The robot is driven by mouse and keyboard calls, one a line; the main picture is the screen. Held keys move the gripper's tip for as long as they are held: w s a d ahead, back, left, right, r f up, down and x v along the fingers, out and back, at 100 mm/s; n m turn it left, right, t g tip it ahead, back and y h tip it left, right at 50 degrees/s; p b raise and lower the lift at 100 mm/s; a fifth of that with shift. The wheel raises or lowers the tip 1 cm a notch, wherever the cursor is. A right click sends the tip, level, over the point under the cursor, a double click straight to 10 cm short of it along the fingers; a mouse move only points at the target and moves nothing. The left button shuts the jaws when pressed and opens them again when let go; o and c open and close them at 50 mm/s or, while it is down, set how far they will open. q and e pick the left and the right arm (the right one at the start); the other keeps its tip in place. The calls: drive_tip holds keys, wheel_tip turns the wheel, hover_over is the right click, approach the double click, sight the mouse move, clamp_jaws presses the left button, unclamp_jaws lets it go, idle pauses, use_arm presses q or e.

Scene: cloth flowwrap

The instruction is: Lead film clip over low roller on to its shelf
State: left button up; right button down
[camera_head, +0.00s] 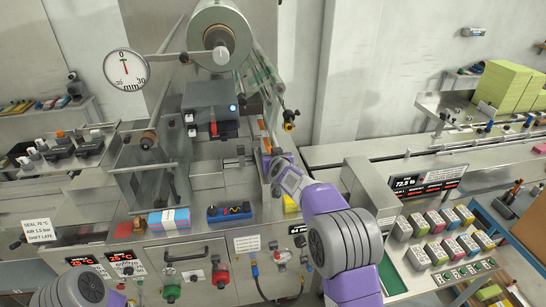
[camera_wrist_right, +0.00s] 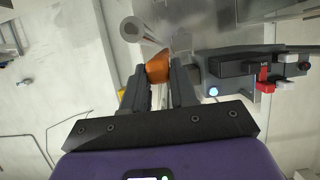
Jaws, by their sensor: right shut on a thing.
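My right gripper (camera_head: 268,152) is at the right side of the film machine, below the hanging film. In the right wrist view, its two fingers (camera_wrist_right: 158,85) are closed on an orange piece, which I take for the film clip (camera_wrist_right: 158,67). A grey roller (camera_wrist_right: 145,30) shows just beyond the clip there. The clear film (camera_head: 262,80) comes down from the large film roll (camera_head: 222,40) toward my right gripper. I cannot tell which bar is the low roller or where the shelf is. My left gripper is out of view.
A dark control box (camera_head: 210,108) with a blue light stands left of the film. A black and orange knob (camera_head: 289,120) sticks out close above my right gripper. A blue device (camera_head: 229,212) and a pink-and-blue stack (camera_head: 169,219) sit on the front ledge.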

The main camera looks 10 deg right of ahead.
drive_tip(key=shift+f, duration=0.35)
drive_tip(key=shift+d, duration=0.1)
drive_tip(key=d+b, duration=0.4)
drive_tip(key=d, duration=0.3)
drive_tip(key=shift+s+d+b, duration=0.15)
drive_tip(key=shift+d+b, duration=0.2)
idle(0.7)
drive_tip(key=shift+r, duration=0.1)
wheel_tip(320, 180, down, 14)
drive_tip(key=b, duration=1.2)
drive_tip(key=shift+r, duration=0.25)
idle(0.9)
drive_tip(key=shift+r, duration=0.1)
